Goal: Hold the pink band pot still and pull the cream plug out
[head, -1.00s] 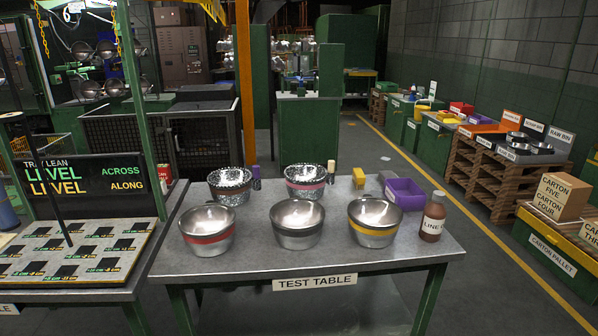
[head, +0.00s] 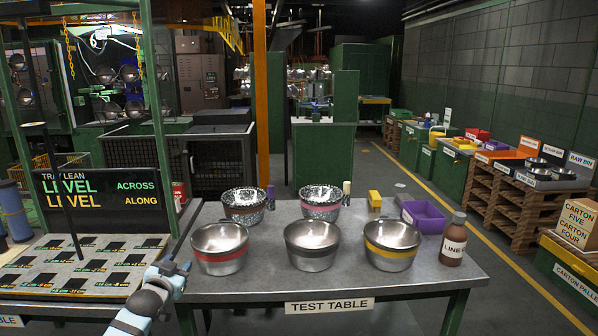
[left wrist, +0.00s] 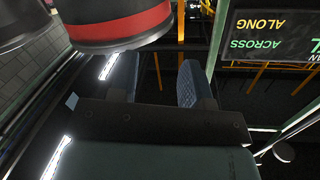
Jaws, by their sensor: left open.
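The pink band pot (head: 320,203) stands upright at the back middle of the test table in the head view, speckled silver with a pink band. The cream plug (head: 346,190) shows as a small upright piece at its right side; I cannot tell how deep it sits. My left gripper (head: 178,266) is at the table's left edge, left of and nearer than the pink band pot. In the left wrist view its two fingers (left wrist: 157,82) are apart with nothing between them. A red-banded pot (left wrist: 118,22) is close to them there. My right gripper is out of view.
In front stand the red-banded pot (head: 220,255), a dark-banded pot (head: 313,258) and a yellow-banded pot (head: 392,254). A brown-banded pot (head: 243,212) with a purple plug (head: 270,197) is back left.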

